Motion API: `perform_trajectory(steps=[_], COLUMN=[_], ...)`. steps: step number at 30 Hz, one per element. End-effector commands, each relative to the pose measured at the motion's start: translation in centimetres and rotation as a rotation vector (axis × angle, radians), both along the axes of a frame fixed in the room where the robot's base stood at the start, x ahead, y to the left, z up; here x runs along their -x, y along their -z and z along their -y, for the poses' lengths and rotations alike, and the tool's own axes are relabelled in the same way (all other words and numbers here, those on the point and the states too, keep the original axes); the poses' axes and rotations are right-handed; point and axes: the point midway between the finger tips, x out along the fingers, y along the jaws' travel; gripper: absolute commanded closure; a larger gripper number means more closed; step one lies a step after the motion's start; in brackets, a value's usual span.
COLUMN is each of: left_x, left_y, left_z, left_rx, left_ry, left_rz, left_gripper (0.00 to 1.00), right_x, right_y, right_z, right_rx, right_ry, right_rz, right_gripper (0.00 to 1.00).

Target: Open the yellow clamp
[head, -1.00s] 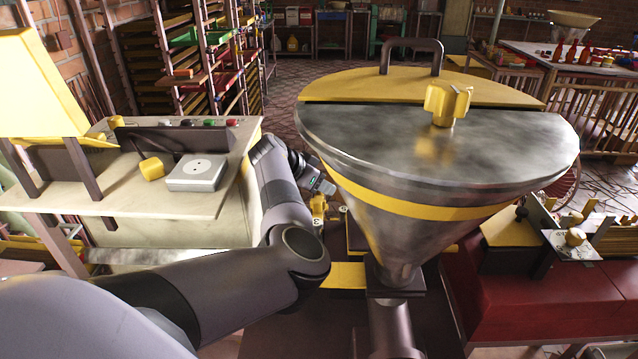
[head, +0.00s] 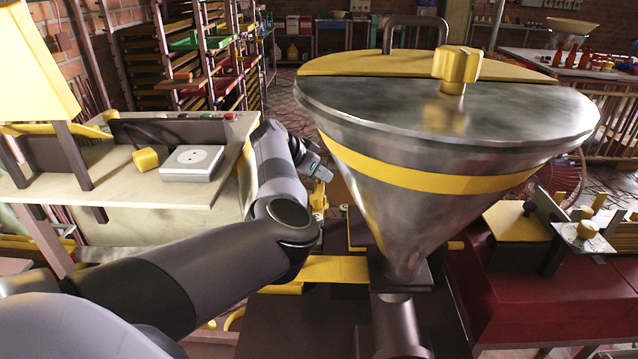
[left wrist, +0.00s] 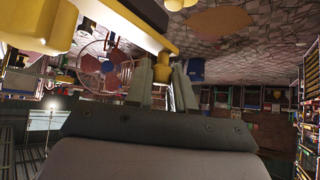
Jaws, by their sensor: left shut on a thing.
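The yellow clamp (head: 318,197) shows as a small yellow part left of the steel hopper's cone, partly hidden by my left arm. My left gripper (head: 320,174) is at it, seen small beyond my forearm. In the left wrist view, the two grey fingers of the left gripper (left wrist: 162,82) are shut on a yellow piece of the clamp (left wrist: 163,70), at the end of a long yellow bar (left wrist: 125,22). The exact grip point is small and dark. My right gripper does not show.
The steel hopper (head: 400,200) with a yellow band stands close right of my left arm. A bench (head: 120,190) with a grey switch box (head: 192,163) is at the left. A red machine (head: 520,300) stands at the right.

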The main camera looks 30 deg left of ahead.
Motion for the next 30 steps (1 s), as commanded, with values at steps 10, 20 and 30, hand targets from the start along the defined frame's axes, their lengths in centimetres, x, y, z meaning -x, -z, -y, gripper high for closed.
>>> perform_trajectory(steps=[10,20,30], left_x=[-0.1,-0.1,1.5], left_y=[-0.1,-0.1,-1.8], left_z=[0.2,0.1,-0.3], left_rx=[0.003,0.002,0.003], left_ry=[0.004,0.001,0.001], left_rz=[0.001,0.001,0.002], left_gripper=[0.68,0.53,0.53], right_x=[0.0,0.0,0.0], right_y=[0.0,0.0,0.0], right_z=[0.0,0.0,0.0], right_rx=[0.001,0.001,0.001], right_ry=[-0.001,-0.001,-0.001], right_rz=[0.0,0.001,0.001], right_gripper=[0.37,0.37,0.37])
